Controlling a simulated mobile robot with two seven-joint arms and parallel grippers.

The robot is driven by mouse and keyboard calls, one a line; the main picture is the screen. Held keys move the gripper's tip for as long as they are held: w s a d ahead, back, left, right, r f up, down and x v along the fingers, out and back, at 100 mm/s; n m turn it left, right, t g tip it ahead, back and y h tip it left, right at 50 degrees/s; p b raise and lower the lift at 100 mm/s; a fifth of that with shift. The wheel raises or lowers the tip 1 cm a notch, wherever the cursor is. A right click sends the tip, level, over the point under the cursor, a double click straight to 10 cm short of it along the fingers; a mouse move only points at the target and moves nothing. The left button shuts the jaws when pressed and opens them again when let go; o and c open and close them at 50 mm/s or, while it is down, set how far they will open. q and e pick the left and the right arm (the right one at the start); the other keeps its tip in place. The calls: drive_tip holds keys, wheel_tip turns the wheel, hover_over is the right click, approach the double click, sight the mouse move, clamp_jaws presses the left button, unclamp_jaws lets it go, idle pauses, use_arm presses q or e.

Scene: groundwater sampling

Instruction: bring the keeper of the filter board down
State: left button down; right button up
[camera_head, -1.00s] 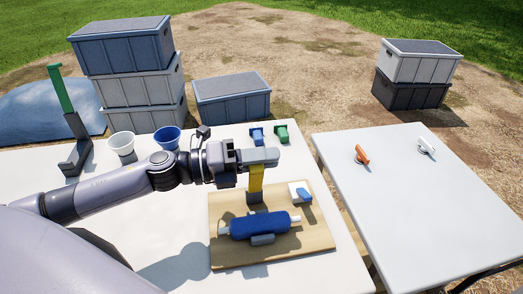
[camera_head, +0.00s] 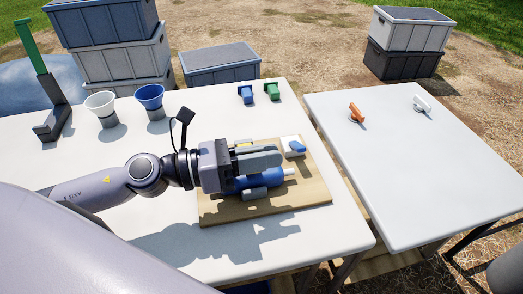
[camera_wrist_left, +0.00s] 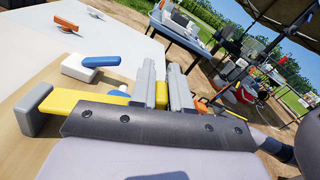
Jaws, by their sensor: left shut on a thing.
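The wooden filter board (camera_head: 300,195) lies on the left table. A blue filter cartridge (camera_head: 272,182) lies across it, partly hidden under my left gripper. A grey block (camera_head: 254,194) stands at its front side. The yellow keeper (camera_head: 243,147) is low at the gripper, mostly covered in the head view. In the left wrist view a yellow bar (camera_wrist_left: 85,100) runs level towards a grey block (camera_wrist_left: 35,110), and yellow shows between my fingers. My left gripper (camera_head: 268,159) is shut on the keeper, just above the cartridge. How closely the keeper sits on the cartridge is hidden.
A white block with a blue lever (camera_head: 298,147) is on the board's far right. Blue (camera_head: 247,94) and green (camera_head: 271,91) pieces stand at the table's back edge. Two cups (camera_head: 150,97) and a green-topped stand (camera_head: 32,55) are at the back left. The right table (camera_head: 390,180) is mostly clear.

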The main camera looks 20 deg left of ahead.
use_arm(q)
drive_tip(key=shift+s+d+f+m+b, duration=0.1)
drive_tip(key=shift+s+f+m+b, duration=0.1)
drive_tip(key=shift+f, duration=0.15)
drive_tip(key=shift+s+d+f+m+b, duration=0.1)
drive_tip(key=shift+f+m+b, duration=0.1)
drive_tip(key=shift+f, duration=0.1)
drive_tip(key=shift+s+d+f+b, duration=0.1)
drive_tip(key=shift+f+b, duration=0.25)
use_arm(e)
drive_tip(key=shift+s+d+f, duration=0.15)
drive_tip(key=shift+s+f, duration=0.1)
drive_tip(key=shift+f, duration=0.3)
drive_tip(key=shift+s+d+f, duration=0.15)
drive_tip(key=shift+s+f, duration=0.05)
drive_tip(key=shift+f, duration=0.35)
drive_tip(key=shift+s, duration=0.1)
use_arm(q)
drive_tip(key=c, duration=1.2)
unclamp_jaws()
drive_tip(key=shift+o, duration=0.2)
drive_tip(key=shift+s, duration=0.1)
use_arm(e)
drive_tip(key=shift+f, duration=0.1)
